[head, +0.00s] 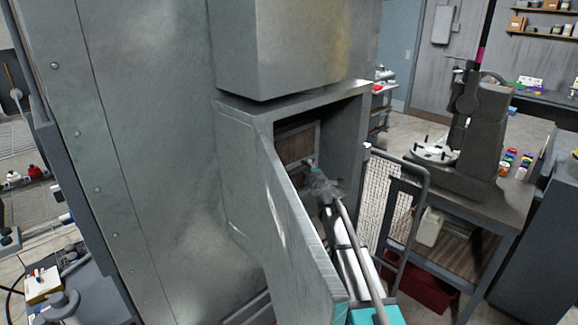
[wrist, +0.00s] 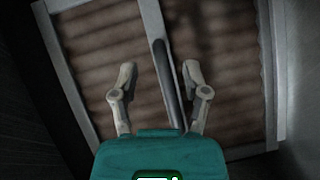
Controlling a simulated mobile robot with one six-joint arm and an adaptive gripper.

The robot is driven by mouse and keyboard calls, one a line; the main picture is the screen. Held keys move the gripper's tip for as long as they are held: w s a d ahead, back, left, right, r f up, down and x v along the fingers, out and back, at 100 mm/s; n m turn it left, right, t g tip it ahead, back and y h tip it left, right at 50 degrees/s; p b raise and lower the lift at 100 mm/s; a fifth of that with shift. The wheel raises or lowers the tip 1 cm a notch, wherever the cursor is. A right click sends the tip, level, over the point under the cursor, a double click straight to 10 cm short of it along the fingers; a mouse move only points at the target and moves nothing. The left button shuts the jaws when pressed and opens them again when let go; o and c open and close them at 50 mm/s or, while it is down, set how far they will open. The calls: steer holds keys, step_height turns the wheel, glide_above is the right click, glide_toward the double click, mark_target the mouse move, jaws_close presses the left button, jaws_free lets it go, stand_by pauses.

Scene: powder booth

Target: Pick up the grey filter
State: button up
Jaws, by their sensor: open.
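The grey filter (wrist: 105,45) is inside a metal cabinet, with a light grey frame around brownish pleats. It fills most of the wrist view, and a small part shows in the head view (head: 297,143) through the cabinet opening. A dark upright bar (wrist: 162,78) runs along its pale middle strip. My gripper (wrist: 158,72) is open and empty, with its fingers to either side of the bar in the picture. I cannot tell how far the fingertips are from the bar. In the head view my gripper (head: 313,172) is inside the cabinet opening, small and partly hidden.
The cabinet door (head: 280,225) stands open close to the left of my arm. The cabinet's side wall (head: 345,135) is on the right. A wire-mesh cart (head: 385,190) stands just outside it. A workbench (head: 490,205) with a dark machine is farther right.

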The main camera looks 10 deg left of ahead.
mark_target(306, 164)
steer(key=shift+b+x, duration=0.3)
steer(key=shift+x, duration=2.3)
steer(key=shift+d, duration=0.1)
jaws_close()
